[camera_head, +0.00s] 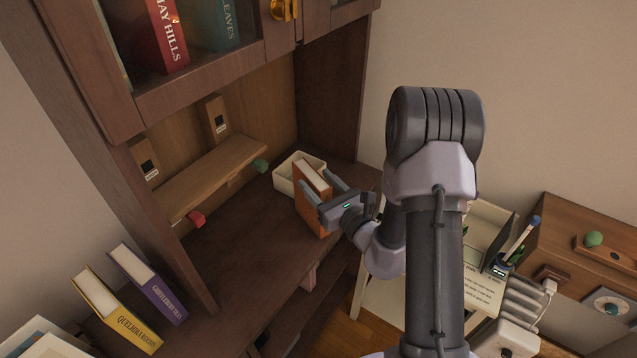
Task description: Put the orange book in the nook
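The orange book (307,214) stands upright in my gripper (325,186), with its pale page edges facing up. The gripper's two grey fingers lie on either side of it and look shut on it. The book is above or at the front part of the dark wooden desk top (230,252); I cannot tell if its lower edge touches. The nook looks to be the open recess (262,105) under the cabinet's glazed doors, with a small wooden shelf (212,178) in it. The recess is behind and left of the book.
A cream open box (284,183) sits right behind the book. Red (196,218) and green (261,165) small items are by the shelf. Yellow (115,312) and purple (150,287) books stand lower left. The desk top's middle is clear.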

